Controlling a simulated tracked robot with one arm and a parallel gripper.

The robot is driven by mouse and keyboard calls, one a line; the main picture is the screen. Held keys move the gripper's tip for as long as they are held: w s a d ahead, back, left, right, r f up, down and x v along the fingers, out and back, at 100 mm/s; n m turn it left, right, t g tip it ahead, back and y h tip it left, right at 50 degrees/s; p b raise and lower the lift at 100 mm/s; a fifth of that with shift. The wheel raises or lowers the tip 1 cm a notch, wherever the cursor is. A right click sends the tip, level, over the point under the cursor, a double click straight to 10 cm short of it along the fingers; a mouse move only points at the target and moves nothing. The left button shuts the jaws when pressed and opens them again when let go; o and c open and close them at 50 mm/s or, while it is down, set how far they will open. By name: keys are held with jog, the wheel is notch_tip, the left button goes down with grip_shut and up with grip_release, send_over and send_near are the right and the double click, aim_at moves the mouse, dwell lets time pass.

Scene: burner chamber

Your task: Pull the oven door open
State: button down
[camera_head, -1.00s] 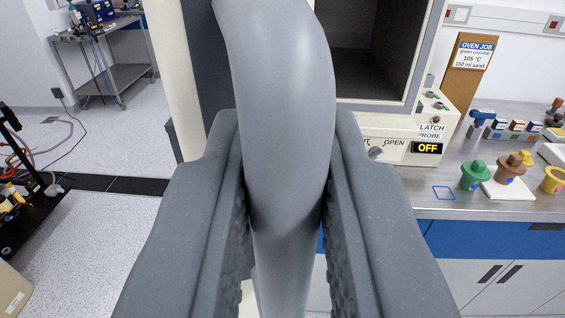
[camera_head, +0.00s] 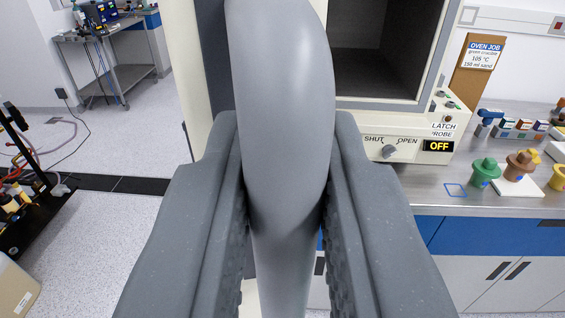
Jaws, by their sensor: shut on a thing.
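The thick grey oven door handle (camera_head: 285,60) stands upright in the middle of the view. My gripper (camera_head: 286,125) is shut on the handle, with one jaw on each side of it. The cream oven door (camera_head: 190,70) shows behind the handle on the left, swung away from the front. The dark oven chamber (camera_head: 372,60) is visible to the right of the handle. The handle and jaws hide much of the door and the oven's left side.
The oven's panel has a SHUT/OPEN knob (camera_head: 389,151) and a latch probe display (camera_head: 439,146) reading OFF. The counter (camera_head: 430,185) at right holds a green crucible (camera_head: 484,172), a brown one (camera_head: 520,165) and coloured blocks. Clear floor (camera_head: 110,230) lies left; a black cart (camera_head: 25,185) stands at far left.

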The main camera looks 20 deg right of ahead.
dwell(0.4)
jog(key=c, duration=1.4)
grip_release()
jog(key=shift+a, duration=0.1)
jog(key=shift+c, duration=0.2)
jog(key=shift+s, duration=0.1)
jog(key=b+v, duration=0.1)
jog(key=v, duration=1.2)
jog(key=shift+s+b, duration=0.3)
jog(key=shift+a+f, duration=0.1)
jog(key=shift+a, duration=0.05)
